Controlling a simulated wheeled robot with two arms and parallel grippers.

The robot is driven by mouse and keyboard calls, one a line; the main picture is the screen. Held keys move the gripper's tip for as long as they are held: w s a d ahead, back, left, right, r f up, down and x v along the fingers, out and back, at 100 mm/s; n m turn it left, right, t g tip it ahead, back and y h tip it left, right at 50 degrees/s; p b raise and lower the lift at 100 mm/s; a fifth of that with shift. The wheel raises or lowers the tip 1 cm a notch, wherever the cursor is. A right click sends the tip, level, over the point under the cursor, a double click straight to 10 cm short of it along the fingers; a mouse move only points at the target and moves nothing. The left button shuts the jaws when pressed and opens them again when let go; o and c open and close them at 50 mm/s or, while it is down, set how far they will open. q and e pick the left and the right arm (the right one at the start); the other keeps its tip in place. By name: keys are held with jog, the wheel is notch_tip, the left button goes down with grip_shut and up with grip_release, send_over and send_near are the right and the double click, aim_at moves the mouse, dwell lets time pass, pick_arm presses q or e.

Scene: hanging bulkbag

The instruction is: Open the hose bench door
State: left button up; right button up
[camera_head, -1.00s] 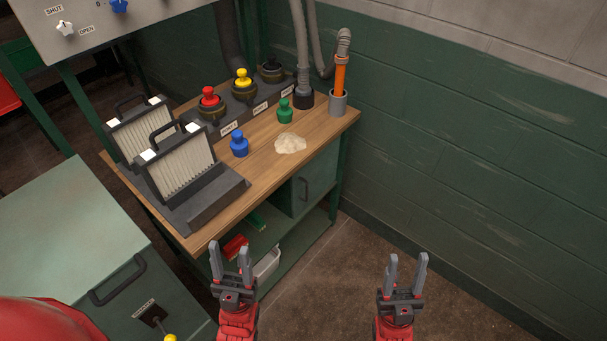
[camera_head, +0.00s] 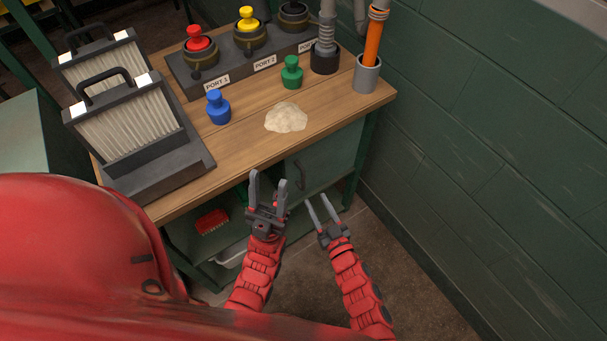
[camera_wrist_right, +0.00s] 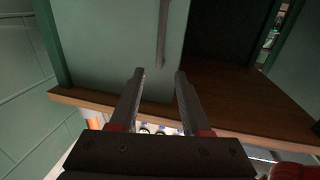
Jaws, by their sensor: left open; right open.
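The green hose bench door (camera_head: 335,158) is below the wooden worktop, at the right end of the bench, and looks shut. Its dark bar handle (camera_head: 300,176) is near the door's left edge. My left gripper (camera_head: 268,180) is open and empty, left of the handle in the picture. My right gripper (camera_head: 318,199) is open and empty, just below and right of the handle in the picture. In the right wrist view the door (camera_wrist_right: 105,40) and handle (camera_wrist_right: 163,35) lie beyond the open fingers (camera_wrist_right: 158,73), with a gap between.
On the worktop (camera_head: 240,155) stand two framed filters (camera_head: 130,120), a blue plug (camera_head: 217,107), a green plug (camera_head: 291,73), a pale powder heap (camera_head: 286,117) and a port block (camera_head: 215,82). A red brush (camera_head: 212,221) lies on the open shelf. A green wall (camera_head: 500,170) bounds the right.

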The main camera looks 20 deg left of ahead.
aim_at(304, 177)
jog(key=b+x, duration=0.1)
jog(key=x, duration=0.9)
jog(key=shift+w+a, duration=0.25)
jog(key=shift+w, duration=0.05)
grip_shut()
dwell(0.9)
